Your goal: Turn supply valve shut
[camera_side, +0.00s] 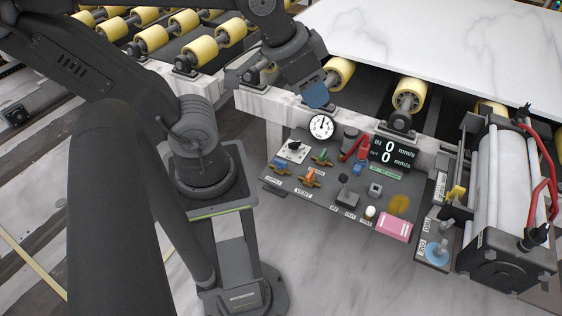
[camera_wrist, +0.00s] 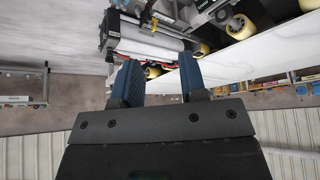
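A label reading VENT sits by the orange one. I cannot read which valve is the supply valve. My gripper (camera_side: 316,95) is above the back edge of the panel, apart from the valves. In the wrist view my gripper (camera_wrist: 160,76) has its two blue fingers spread with nothing between them. The valves do not show clearly in that view.
A round gauge (camera_side: 321,126) stands at the panel's back edge, beside red levers (camera_side: 355,148) and a speed display (camera_side: 393,152). A black joystick (camera_side: 343,188) rises from the panel's middle. A roller unit (camera_side: 500,185) with red hoses stands at right. A white slab (camera_side: 440,45) lies behind.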

